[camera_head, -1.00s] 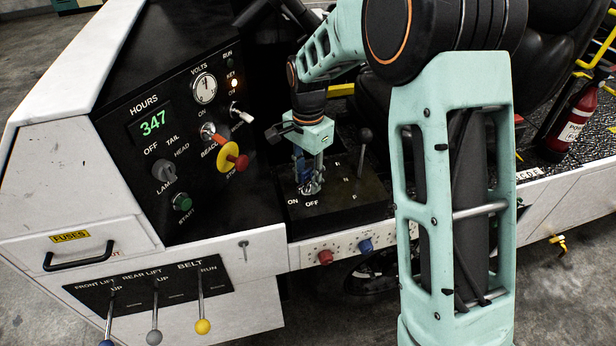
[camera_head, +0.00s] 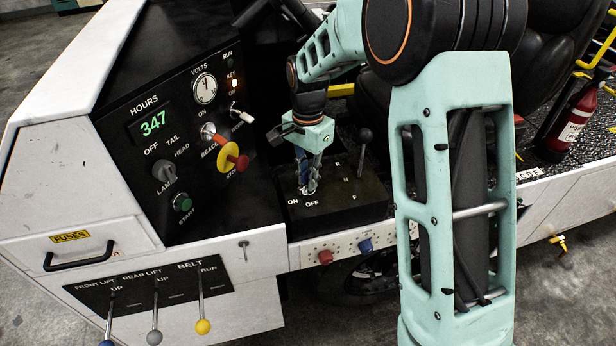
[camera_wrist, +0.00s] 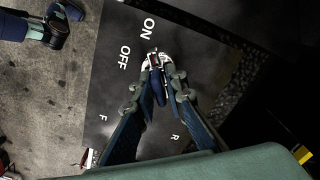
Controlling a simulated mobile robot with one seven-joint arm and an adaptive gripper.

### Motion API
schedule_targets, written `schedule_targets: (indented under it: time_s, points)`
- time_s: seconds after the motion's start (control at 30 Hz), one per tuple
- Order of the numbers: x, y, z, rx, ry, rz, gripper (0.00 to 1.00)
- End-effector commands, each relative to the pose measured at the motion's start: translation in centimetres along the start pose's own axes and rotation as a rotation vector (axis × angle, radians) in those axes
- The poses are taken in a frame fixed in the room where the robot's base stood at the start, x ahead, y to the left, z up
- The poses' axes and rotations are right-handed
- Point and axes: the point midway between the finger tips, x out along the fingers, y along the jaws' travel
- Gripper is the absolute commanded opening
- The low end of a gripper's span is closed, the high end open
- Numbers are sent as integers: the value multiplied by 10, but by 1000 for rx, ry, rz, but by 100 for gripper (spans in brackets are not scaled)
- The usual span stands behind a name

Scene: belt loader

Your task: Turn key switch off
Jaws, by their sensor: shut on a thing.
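The key switch (camera_wrist: 154,58) is on the black console top, beside the white ON and OFF labels. My gripper (camera_head: 308,187) points down at it from above. In the wrist view, the two fingers of my gripper (camera_wrist: 158,76) converge at the switch, with the tips shut on its key. The fingers cover most of the key, so its exact angle is hard to tell. The wrist view shows the ON label above the fingertips and the OFF label to their left.
A shift lever (camera_head: 363,150) stands just right of my gripper, by the R, N, F letters. The upright panel on the left carries a yellow and red stop button (camera_head: 230,158), a lit key lamp (camera_head: 234,83) and a gauge (camera_head: 204,88). A red knob (camera_head: 325,257) and blue knob (camera_head: 365,246) sit below.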

Motion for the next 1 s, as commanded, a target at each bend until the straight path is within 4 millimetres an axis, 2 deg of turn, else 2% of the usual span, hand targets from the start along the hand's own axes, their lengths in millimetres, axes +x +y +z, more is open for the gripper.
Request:
schedule_targets:
  time_s: [1.0]
  points:
    - [-1, -2, 0, -503, 1, -1, 0]
